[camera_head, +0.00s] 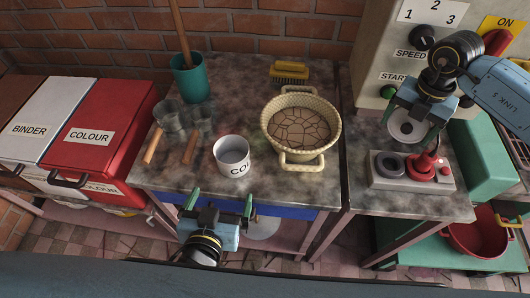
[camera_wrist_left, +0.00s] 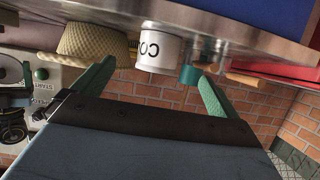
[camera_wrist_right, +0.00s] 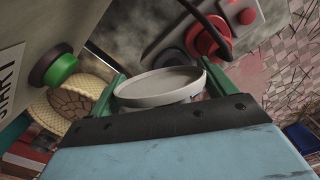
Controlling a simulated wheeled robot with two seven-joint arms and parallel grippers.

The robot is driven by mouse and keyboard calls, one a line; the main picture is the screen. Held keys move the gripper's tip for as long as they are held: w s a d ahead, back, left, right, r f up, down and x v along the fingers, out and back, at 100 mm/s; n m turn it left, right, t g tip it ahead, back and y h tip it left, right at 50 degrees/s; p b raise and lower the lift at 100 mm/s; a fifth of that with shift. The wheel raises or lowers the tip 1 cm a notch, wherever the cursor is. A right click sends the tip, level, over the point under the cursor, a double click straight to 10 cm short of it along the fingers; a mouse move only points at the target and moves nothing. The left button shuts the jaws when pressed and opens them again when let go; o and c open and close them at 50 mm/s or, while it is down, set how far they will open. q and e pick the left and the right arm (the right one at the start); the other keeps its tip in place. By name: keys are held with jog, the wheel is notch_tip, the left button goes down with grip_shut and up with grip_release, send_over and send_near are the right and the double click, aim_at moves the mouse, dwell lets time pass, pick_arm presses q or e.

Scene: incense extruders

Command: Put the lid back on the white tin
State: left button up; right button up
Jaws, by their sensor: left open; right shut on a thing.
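The white tin (camera_head: 232,160) stands upright and open-topped on the stone-topped table, with dark letters on its side. It also shows in the left wrist view (camera_wrist_left: 158,50), upside down in the picture. My right gripper (camera_head: 410,122) is shut on a round pale lid (camera_head: 405,129), held above the control box at the right. In the right wrist view the lid (camera_wrist_right: 160,87) sits between the green fingers. My left gripper (camera_head: 219,204) is open and empty in front of the table's front edge, nearer than the tin and apart from it.
A woven basket (camera_head: 335,138) with a cracked brown mass stands right of the tin. Metal scoops (camera_head: 168,120), a teal cup (camera_head: 190,80) and a brush (camera_head: 289,71) are left and behind. The control box (camera_head: 388,184) has a red joystick. A machine (camera_head: 385,50) stands behind it.

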aim_at(231, 172)
pick_arm(q)
jog(key=shift+x, duration=3.45)
jog(key=shift+x, duration=2.6)
pick_arm(e)
jog(key=shift+f, duration=0.2)
pick_arm(q)
jog(key=shift+s+f, duration=0.1)
jog(key=shift+f, duration=0.05)
jog(key=c, duration=1)
pick_arm(e)
jog(key=shift+r, duration=0.1)
